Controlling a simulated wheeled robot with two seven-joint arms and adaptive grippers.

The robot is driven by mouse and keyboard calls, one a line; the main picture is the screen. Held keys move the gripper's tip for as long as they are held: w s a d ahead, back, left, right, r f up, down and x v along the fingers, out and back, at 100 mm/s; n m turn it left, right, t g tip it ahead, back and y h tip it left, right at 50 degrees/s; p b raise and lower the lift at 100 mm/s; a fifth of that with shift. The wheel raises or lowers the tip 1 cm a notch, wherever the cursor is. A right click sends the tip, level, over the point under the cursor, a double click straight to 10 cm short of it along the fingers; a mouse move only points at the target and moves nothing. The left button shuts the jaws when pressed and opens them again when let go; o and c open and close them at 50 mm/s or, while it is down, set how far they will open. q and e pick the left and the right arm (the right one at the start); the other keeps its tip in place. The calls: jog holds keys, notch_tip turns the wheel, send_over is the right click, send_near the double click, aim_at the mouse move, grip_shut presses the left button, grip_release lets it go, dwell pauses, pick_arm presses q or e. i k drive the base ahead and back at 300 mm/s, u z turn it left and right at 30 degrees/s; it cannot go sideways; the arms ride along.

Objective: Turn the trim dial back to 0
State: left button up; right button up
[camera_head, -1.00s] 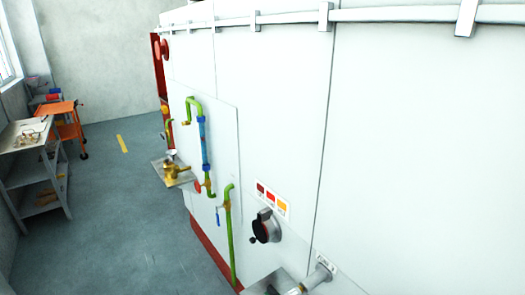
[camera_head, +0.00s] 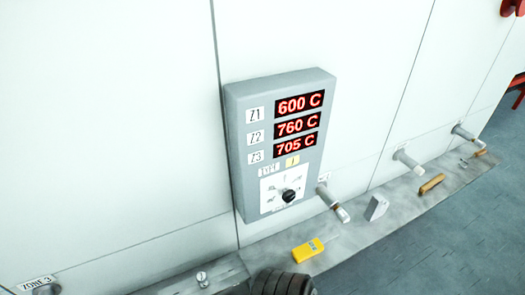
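The trim dial (camera_head: 289,195) is a small black knob on a white scale plate (camera_head: 270,200), low on a grey control box (camera_head: 236,150) on the white wall. The scale marks are too small to read, so I cannot tell where the knob points. Neither gripper shows clearly in the head view.
A metal ledge (camera_head: 375,228) runs below the box. It bears a yellow device (camera_head: 308,250), a pale block (camera_head: 377,207) and a brass-coloured piece (camera_head: 432,184). A pipe stub (camera_head: 333,203) juts out right of the dial. A dark ribbed thing (camera_head: 283,283) is cut off at the bottom.

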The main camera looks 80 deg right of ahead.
aim_at(289, 196)
jog(key=z, duration=2.7)
